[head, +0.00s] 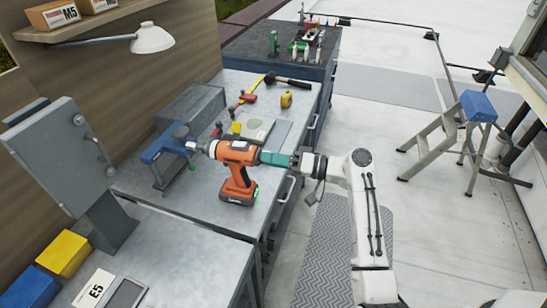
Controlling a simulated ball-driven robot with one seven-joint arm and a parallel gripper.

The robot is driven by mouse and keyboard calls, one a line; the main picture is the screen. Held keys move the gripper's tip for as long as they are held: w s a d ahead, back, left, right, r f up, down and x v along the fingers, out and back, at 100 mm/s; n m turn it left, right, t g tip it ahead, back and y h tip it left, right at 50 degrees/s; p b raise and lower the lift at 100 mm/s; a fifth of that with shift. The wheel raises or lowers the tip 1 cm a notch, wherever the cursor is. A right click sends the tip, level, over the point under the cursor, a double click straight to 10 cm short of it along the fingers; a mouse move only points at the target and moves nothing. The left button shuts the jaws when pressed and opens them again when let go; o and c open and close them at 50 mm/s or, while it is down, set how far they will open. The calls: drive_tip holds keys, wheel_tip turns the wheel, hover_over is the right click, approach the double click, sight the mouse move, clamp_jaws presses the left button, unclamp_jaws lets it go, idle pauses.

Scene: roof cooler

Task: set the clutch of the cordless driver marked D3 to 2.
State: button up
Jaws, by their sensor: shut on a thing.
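An orange and black cordless driver (238,153) is upright over the bench, close to its front edge, with its nose pointing left. Its grip goes down to a battery foot with a green patch. I cannot read a D3 mark, the clutch ring's numbers or its setting. My gripper (264,158), with teal fingers, reaches in from the right and meets the driver's rear end. It is shut on the driver. The fingertips are partly hidden, and I cannot tell whether the battery foot touches the bench.
A blue vise (165,143) stands left of the driver. A step ladder (440,140) stands right; floor between is open.

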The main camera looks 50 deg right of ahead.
drive_tip(key=shift+m+p, duration=1.7)
drive_tip(key=shift+m, duration=1.4)
drive_tip(key=o, duration=1.1)
drive_tip(key=shift+c, duration=0.2)
drive_tip(key=b+v, duration=0.3)
drive_tip(key=v, duration=0.7)
drive_tip(key=shift+s+d, duration=0.2)
drive_tip(key=shift+s, duration=0.15)
